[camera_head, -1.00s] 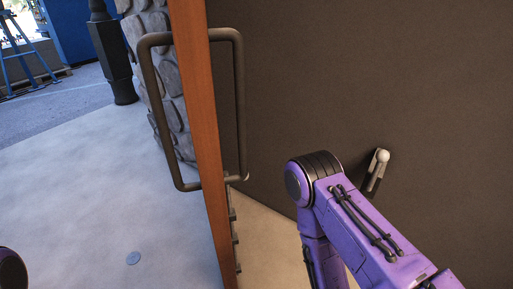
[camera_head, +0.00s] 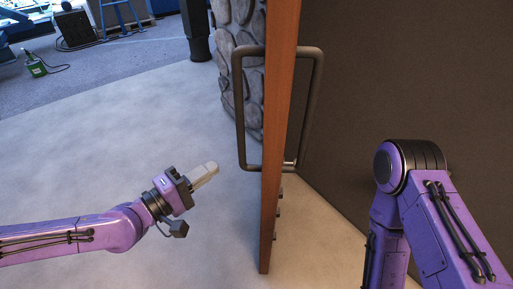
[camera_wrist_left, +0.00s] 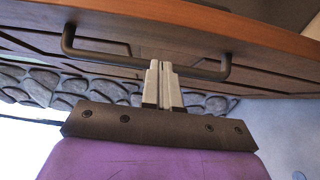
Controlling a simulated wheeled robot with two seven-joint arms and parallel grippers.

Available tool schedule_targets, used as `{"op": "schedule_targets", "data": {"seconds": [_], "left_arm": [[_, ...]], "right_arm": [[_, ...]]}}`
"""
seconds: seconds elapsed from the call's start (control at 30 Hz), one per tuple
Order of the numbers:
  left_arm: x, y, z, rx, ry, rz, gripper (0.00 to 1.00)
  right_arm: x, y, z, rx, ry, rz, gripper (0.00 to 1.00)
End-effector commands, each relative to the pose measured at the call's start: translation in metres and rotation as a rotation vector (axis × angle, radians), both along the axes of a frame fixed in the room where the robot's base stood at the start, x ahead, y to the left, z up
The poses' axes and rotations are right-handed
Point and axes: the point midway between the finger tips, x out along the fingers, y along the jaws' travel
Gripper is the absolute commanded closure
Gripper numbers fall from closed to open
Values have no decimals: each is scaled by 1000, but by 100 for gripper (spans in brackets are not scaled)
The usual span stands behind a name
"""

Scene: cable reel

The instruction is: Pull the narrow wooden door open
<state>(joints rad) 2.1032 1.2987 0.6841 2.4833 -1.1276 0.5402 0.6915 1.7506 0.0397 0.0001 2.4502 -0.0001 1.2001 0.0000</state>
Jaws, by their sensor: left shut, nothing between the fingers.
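The narrow wooden door (camera_head: 280,120) stands nearly edge-on in the head view, its orange-brown edge running top to bottom. A dark bar handle (camera_head: 238,105) is on its left face, and another dark handle (camera_head: 314,95) is on its right side. My left gripper (camera_head: 211,168) is shut and empty, left of the door and apart from the left handle, pointing towards it. In the left wrist view the shut fingers (camera_wrist_left: 160,75) overlap the handle (camera_wrist_left: 110,56) in the picture, with the door's edge (camera_wrist_left: 200,27) above. My right gripper is out of view.
My purple right arm is right of the door. A dark wall (camera_head: 410,70) fills the right side. A stone-faced pillar (camera_head: 242,65) stands behind the door. The pale floor (camera_head: 110,140) on the left is clear. A green bottle (camera_head: 36,65) stands far left.

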Motion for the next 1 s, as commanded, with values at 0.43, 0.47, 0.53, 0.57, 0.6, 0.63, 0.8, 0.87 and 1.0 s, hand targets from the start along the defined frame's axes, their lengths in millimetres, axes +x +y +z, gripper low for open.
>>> {"op": "schedule_targets", "data": {"seconds": [0.43,0.47,0.53,0.57,0.6,0.63,0.8,0.87,1.0], "left_arm": [[38,-45,-8,9,3,-3,100],[42,-50,-7,9,4,-4,100],[53,-61,-6,7,4,-3,100],[57,-66,-6,7,4,-3,100],[62,-72,-6,7,5,-3,100],[64,-78,-5,6,4,-5,100],[61,-103,-4,5,5,-4,100],[61,-107,-4,4,5,-2,100],[61,-112,-3,3,4,-1,100]], "right_arm": [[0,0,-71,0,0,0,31],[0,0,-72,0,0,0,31],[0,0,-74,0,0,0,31],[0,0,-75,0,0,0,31],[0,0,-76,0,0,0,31],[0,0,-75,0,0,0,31],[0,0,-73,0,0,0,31],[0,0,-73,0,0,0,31],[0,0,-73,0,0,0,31]]}}
